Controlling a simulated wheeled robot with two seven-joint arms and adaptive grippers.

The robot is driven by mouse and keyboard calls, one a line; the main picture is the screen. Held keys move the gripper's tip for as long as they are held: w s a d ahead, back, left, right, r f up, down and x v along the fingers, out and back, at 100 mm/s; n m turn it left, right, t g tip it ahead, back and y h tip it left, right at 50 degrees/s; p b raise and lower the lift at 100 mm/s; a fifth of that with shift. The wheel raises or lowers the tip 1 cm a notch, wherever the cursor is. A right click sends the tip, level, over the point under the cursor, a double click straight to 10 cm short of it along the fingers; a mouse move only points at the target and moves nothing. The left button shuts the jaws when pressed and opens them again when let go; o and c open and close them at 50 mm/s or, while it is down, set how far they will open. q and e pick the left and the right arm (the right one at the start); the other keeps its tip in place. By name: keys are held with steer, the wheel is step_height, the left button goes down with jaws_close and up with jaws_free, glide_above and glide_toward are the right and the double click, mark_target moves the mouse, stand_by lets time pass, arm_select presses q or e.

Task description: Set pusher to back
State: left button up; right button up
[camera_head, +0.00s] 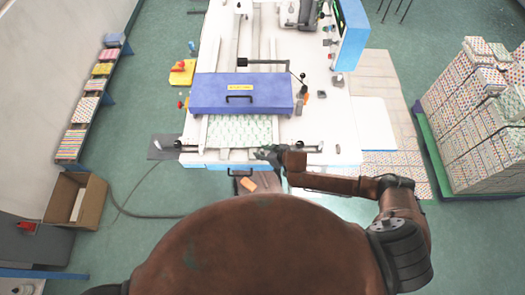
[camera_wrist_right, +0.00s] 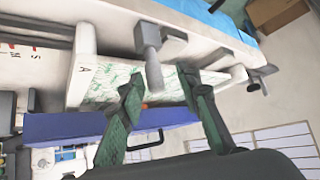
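A pale cross bar (camera_head: 215,156), perhaps the pusher, runs along the machine's front edge, just in front of a green-and-white patterned sheet (camera_head: 238,130). My right gripper (camera_head: 268,153) is at the right part of this bar. In the right wrist view, the two green fingers of my right gripper (camera_wrist_right: 158,82) are spread apart. A grey metal handle (camera_wrist_right: 149,48) points into the gap between the fingertips, and nothing looks clamped. The patterned sheet (camera_wrist_right: 103,85) lies behind the fingers, partly hidden. I cannot tell whether the fingers touch the handle. My left gripper is not in view.
A blue cover (camera_head: 240,95) with a black handle spans the white table (camera_head: 350,150) behind the sheet. Dark knobs stand at the front corners. A cardboard box (camera_head: 75,198) is on the floor at left. Stacked patterned boxes (camera_head: 470,110) stand on a pallet at right.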

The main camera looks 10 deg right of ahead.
steer(key=shift+s+d+r, duration=0.1)
steer(key=shift+d+r, duration=0.1)
steer(key=v, duration=1.1)
steer(key=shift+s+r, duration=0.1)
steer(key=shift+s, duration=0.05)
